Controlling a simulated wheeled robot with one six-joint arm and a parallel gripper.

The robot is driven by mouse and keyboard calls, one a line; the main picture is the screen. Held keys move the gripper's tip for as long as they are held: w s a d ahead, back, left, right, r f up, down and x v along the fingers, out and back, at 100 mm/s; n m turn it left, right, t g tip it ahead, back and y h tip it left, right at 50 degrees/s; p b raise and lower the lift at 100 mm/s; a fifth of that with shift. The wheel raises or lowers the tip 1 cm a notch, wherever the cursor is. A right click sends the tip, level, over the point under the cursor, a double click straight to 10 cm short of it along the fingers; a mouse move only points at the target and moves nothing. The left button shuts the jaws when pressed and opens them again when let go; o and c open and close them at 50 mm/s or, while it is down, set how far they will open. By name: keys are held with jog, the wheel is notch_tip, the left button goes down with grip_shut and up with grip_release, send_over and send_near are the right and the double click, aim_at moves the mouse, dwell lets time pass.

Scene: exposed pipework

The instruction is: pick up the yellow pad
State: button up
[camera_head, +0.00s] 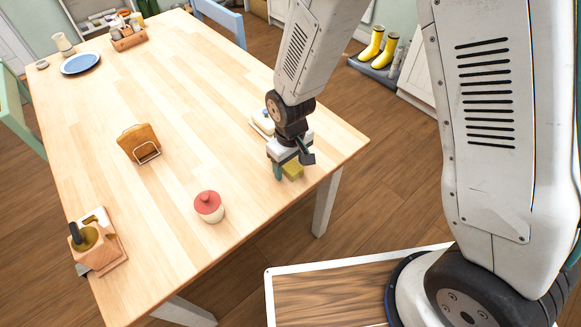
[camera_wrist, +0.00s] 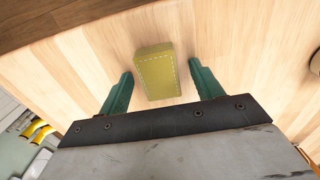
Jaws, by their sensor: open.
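The yellow pad (camera_wrist: 157,75) is a small block with a dashed stitch line, on the light wooden table. In the wrist view it lies between and slightly beyond the two green fingers of my open gripper (camera_wrist: 161,80), with a gap on each side. In the head view my gripper (camera_head: 293,172) is over the right part of the table, near its edge. The yellow pad (camera_head: 292,171) shows there just below the fingers, partly hidden by them. Whether a finger touches it I cannot tell from the head view.
A white item (camera_head: 262,122) lies just behind my gripper. A red-lidded jar (camera_head: 208,207) stands to the left, with a napkin holder (camera_head: 140,143) farther left. A wooden caddy (camera_head: 97,247) stands at the near left. The table middle is mostly clear.

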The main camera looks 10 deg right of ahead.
jog(key=c, duration=1.1)
jog(key=shift+c, duration=0.2)
jog(key=shift+r, duration=0.1)
